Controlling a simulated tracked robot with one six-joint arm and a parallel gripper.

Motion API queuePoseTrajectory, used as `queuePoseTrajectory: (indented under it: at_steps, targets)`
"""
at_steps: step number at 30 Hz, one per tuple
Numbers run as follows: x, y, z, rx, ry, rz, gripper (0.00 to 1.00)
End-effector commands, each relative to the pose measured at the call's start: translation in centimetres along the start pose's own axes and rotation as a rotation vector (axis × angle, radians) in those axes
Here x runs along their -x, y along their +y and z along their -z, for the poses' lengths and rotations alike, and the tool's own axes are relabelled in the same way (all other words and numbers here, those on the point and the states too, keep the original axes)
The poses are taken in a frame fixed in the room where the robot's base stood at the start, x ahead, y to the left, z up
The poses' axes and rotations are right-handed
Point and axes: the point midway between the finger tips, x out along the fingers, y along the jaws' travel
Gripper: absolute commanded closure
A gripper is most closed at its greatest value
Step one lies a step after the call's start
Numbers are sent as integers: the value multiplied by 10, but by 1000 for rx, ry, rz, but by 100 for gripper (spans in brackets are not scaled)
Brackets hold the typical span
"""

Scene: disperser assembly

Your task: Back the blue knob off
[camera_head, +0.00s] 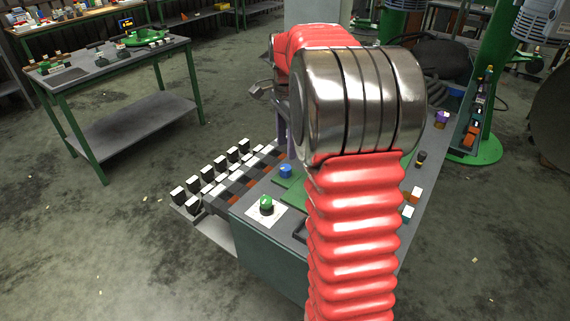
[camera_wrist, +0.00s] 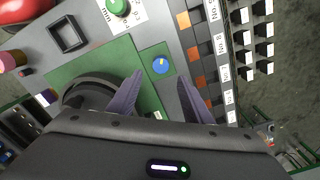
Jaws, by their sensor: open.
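In the head view the blue knob (camera_head: 285,171) is left of my red arm. My gripper (camera_wrist: 160,88) is open and empty. Its two purple fingers point toward the knob, one to each side of it in the wrist view, and the knob shows just beyond the gap between them. I cannot tell the height between the fingertips and the knob. In the head view my arm hides most of the gripper.
A green button (camera_head: 266,204) stands on a white label near the knob. A square black frame (camera_wrist: 68,35) lies beside it. Rows of white-topped blocks (camera_head: 212,182) line the bench's left side. Small coloured parts (camera_head: 415,195) stand at the right. Another table (camera_head: 110,65) is at upper left.

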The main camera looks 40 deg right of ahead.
Motion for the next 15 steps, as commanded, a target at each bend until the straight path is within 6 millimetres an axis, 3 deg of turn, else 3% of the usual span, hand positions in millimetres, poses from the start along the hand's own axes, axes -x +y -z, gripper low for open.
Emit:
queuePoseTrajectory:
  at_steps: [9, 15]
  targets:
    - [-50, 1, 0, 1, -1, -3, 55]
    - [-71, 0, 0, 1, 0, -1, 55]
